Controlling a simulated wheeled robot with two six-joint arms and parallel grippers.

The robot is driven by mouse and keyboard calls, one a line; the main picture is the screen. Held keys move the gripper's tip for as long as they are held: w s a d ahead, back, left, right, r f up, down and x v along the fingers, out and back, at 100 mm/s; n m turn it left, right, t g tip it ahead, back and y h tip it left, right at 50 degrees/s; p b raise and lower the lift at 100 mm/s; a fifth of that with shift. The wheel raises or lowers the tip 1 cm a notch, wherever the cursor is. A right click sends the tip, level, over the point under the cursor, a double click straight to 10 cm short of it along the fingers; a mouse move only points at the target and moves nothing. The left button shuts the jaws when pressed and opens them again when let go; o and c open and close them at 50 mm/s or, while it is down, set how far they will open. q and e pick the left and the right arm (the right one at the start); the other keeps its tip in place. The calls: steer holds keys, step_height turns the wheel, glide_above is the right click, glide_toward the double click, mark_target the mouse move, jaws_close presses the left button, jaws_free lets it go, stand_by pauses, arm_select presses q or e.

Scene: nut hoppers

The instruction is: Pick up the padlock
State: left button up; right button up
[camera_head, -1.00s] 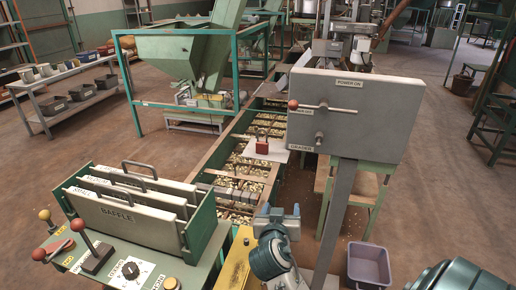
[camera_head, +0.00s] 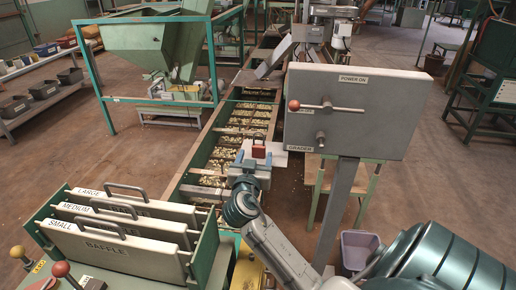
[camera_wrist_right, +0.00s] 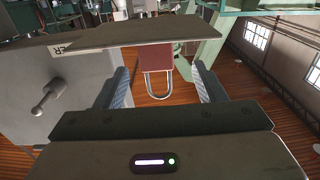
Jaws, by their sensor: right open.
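The padlock (camera_head: 258,151) has a red body and a metal shackle. It stands on a pale flat plate (camera_head: 279,160) over the nut trough, shackle up. In the right wrist view the padlock (camera_wrist_right: 154,57) appears with its shackle pointing down the picture, against the plate's edge (camera_wrist_right: 130,36). My right gripper (camera_head: 252,167) is just on the near side of the padlock. In the wrist view my right gripper (camera_wrist_right: 161,88) is open, with the padlock lying between the lines of its two fingers and nothing gripped. My left gripper is not in view.
A grey control panel (camera_head: 350,112) on a post stands right of the padlock, close beside my right arm. Baffle plates (camera_head: 110,245) with handles stand at lower left. A green hopper (camera_head: 155,45) is behind. A grey bin (camera_head: 358,250) is on the floor.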

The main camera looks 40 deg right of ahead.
mark_target(258, 148)
steer(key=shift+d+r, duration=0.15)
steer(key=shift+w+d+r+p, duration=0.4)
steer(key=shift+d+p, duration=0.25)
steer(key=shift+p, duration=0.1)
steer(key=shift+p+x, duration=0.45)
steer(key=shift+x, duration=0.8)
steer(key=shift+w+d+f, duration=0.2)
steer(key=shift+w+d, duration=0.05)
steer(key=shift+d, duration=0.15)
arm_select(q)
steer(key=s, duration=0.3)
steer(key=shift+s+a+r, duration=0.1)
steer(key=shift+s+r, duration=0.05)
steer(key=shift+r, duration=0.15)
arm_select(e)
steer(key=shift+a, duration=0.1)
steer(key=c, duration=1.1)
